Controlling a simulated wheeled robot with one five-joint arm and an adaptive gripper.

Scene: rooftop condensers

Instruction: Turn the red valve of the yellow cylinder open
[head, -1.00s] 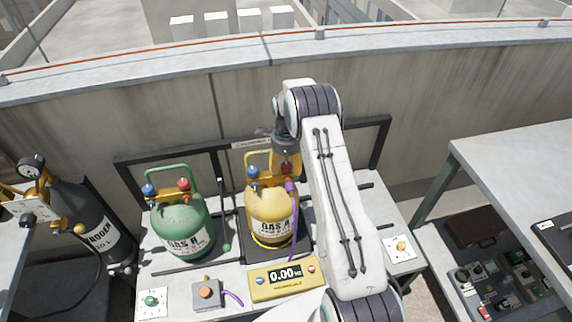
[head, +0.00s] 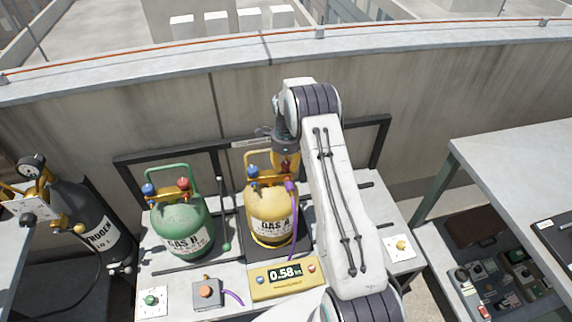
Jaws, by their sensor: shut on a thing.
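The yellow cylinder (head: 270,213), labelled GAS A, stands upright on a dark scale platform on the bench. A blue valve (head: 254,171) sits at the left of its top, and a purple hose (head: 291,188) is attached at the right. My gripper (head: 286,165) points down at the right side of the cylinder's top and is shut on the red valve, which it mostly hides. The scale's yellow display (head: 285,281) reads 0.58.
A green cylinder (head: 180,229) with blue and red valves stands to the left. A black nitrogen bottle (head: 88,225) is further left. A grey box with an orange button (head: 207,291) lies in front. A shelf with tools (head: 495,275) is at the right.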

